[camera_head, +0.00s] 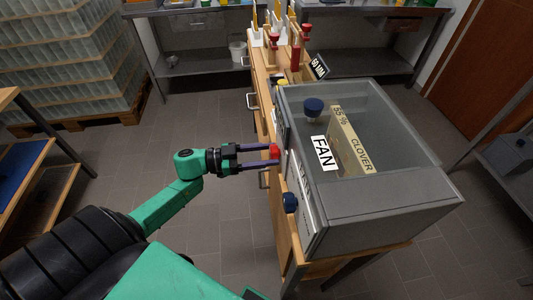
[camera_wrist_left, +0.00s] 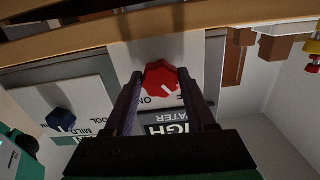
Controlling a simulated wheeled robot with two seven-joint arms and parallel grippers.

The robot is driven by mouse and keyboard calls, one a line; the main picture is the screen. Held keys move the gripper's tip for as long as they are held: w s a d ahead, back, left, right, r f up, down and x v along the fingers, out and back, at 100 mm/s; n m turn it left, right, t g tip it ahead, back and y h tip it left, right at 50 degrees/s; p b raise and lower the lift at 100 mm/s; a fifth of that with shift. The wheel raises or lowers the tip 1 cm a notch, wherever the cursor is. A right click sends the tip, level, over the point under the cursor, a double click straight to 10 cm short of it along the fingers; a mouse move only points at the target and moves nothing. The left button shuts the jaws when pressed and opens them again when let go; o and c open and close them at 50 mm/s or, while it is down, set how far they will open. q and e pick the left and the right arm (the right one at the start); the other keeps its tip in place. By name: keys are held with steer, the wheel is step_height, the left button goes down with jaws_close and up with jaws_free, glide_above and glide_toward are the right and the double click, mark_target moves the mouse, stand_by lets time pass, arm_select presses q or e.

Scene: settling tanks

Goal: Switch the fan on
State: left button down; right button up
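A red knob (camera_head: 274,152) sticks out of the front of the glass-topped cabinet (camera_head: 385,210), which carries a FAN sign (camera_head: 322,153). My left gripper (camera_head: 264,155) reaches it from the left, its two fingers apart on either side of the knob. In the left wrist view the red knob (camera_wrist_left: 162,77) sits between the fingertips (camera_wrist_left: 160,76); whether they touch it is unclear. Its white mark points to the lower right in that view; "ON" is printed at lower left, and other lettering beside it is partly hidden. My right gripper is not in view.
A blue knob (camera_head: 290,203) is on the same front, nearer me; it also shows beside COOL and MILD lettering in the wrist view (camera_wrist_left: 61,120). A wooden bench (camera_head: 262,75) runs behind. Open tiled floor (camera_head: 190,125) lies left.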

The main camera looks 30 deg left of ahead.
arm_select(q)
steer(key=shift+m, duration=0.4)
steer(key=shift+w+a+m+b, duration=0.1)
steer(key=shift+m+b, duration=2.05)
steer(key=shift+m, duration=4.35)
steer(key=shift+r, duration=0.1)
steer(key=shift+c, duration=1.1)
jaws_free()
